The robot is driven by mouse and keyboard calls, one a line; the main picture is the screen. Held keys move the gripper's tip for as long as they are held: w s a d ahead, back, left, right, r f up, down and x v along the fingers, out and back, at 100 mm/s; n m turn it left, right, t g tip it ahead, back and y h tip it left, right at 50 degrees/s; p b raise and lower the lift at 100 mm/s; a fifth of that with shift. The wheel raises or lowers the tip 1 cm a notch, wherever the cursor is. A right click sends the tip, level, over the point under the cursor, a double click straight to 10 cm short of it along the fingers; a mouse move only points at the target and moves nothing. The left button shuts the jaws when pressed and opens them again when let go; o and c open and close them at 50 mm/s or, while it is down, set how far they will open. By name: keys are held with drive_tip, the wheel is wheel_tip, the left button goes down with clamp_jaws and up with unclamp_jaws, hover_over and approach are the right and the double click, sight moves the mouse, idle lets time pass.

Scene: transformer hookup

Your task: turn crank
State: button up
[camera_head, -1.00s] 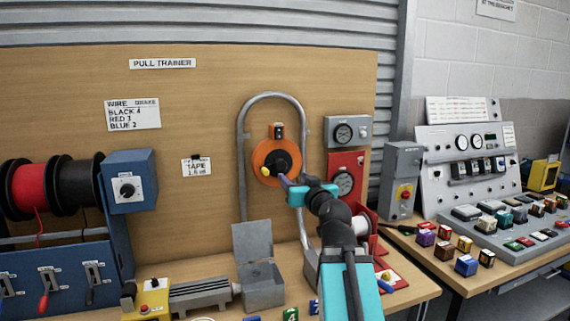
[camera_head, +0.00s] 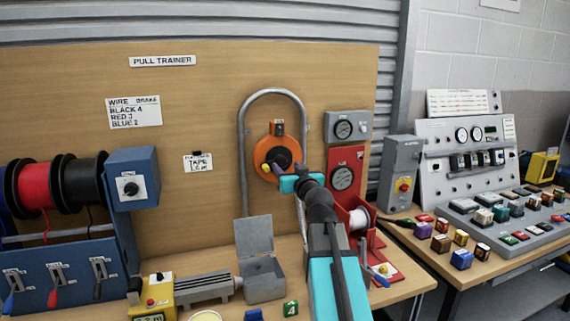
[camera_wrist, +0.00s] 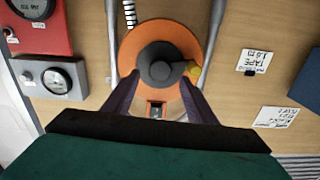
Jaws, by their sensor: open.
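The crank is an orange disc (camera_head: 264,153) with a dark hub, mounted on the wooden board inside a bent grey pipe. Its small yellow knob (camera_head: 265,168) sits at the lower left of the disc in the head view. In the wrist view the orange disc (camera_wrist: 193,46) fills the upper middle, with the dark hub (camera_wrist: 160,65) at its centre and the yellow knob (camera_wrist: 193,70) right of the hub. My gripper (camera_wrist: 158,84) is open, its two purple fingers apart in front of the disc. The knob lies near the right finger; whether they touch I cannot tell.
The grey conduit pipe (camera_head: 241,150) arches around the disc. Right of it are a grey gauge box (camera_head: 362,128) and a red gauge panel (camera_head: 346,155). An open grey box (camera_head: 264,284) stands on the bench below. Wire spools (camera_head: 36,187) are at the left.

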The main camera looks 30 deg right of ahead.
sight(282, 162)
drive_tip(key=shift+w+d+p, duration=0.15)
drive_tip(key=shift+w+p, duration=0.05)
drive_tip(key=shift+w, duration=0.65)
drive_tip(key=shift+w+d+p, duration=0.15)
drive_tip(key=shift+w, duration=0.65)
clamp_jaws()
